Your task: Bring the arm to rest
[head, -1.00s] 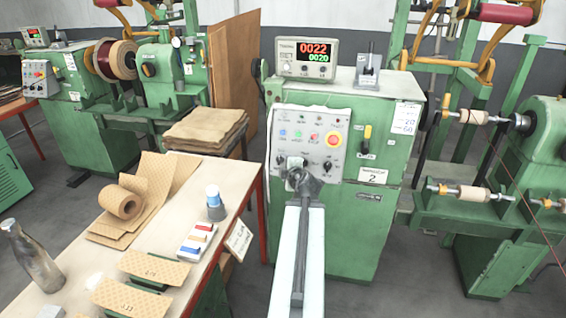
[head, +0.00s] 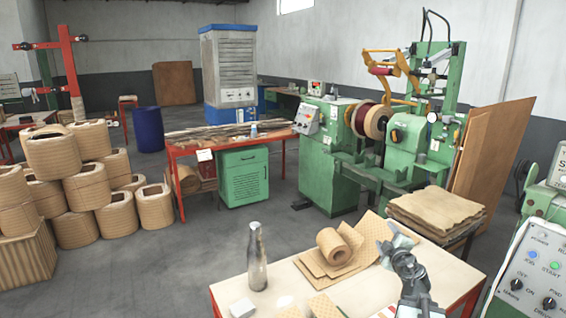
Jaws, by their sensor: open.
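My gripper (head: 398,243) shows in the lower right of the head view, in front of the near table's right side. Its jaws are open and look empty, with a grey finger reaching up to the left. Behind it on the near table (head: 228,291) lie a roll of tan paper (head: 334,247) and flat tan sheets. I cannot tell the exact gap between the gripper and the sheets.
A metal bottle (head: 257,262) and a white block (head: 242,308) stand on the near table. A green machine's control panel (head: 540,272) is close at right. Stacked coils (head: 75,165) stand at left. Grey floor (head: 150,275) is free in the lower left.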

